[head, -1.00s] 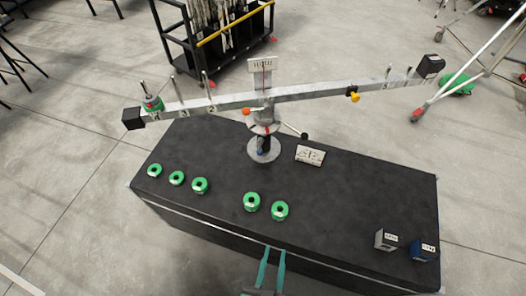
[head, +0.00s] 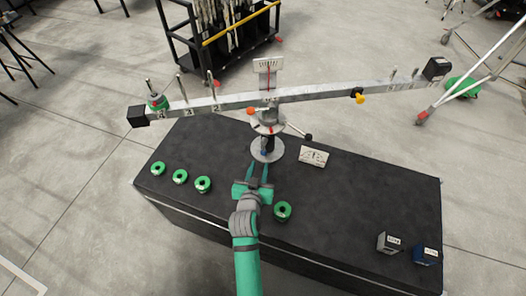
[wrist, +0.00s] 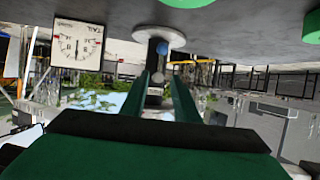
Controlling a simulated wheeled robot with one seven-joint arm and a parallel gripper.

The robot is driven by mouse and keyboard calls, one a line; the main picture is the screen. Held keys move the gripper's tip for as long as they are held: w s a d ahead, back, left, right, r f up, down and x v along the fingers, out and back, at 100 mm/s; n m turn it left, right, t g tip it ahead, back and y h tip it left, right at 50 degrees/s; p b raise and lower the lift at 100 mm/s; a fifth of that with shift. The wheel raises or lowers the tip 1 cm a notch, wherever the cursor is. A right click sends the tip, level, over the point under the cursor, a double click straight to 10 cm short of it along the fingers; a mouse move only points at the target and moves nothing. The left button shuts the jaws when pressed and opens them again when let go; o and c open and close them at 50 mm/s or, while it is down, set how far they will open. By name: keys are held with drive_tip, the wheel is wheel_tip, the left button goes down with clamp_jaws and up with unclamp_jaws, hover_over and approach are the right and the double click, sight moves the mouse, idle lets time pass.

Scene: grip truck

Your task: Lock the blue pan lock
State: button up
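The blue pan lock (head: 264,152) is a small blue knob low on the grey stand of the balance. In the wrist view, which looks upside down, the blue knob (wrist: 162,48) shows on the post just past my fingers. My gripper (head: 258,167) is in front of the stand base, its two green fingers apart with nothing between them. The fingers (wrist: 162,80) point toward the post, and the blue knob lies roughly in line with the gap. I cannot tell whether either finger touches it. The lock's setting is too small to tell.
The balance beam (head: 320,95) stretches above, with an orange-red knob (head: 250,111) and a black-ended lever (head: 307,137) nearby. Green ring weights (head: 203,184) lie on the black table, with one (head: 283,210) right of my arm.

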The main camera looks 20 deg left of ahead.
sight(264, 146)
drive_tip(key=x, duration=1.1)
drive_tip(key=shift+w, duration=0.15)
clamp_jaws()
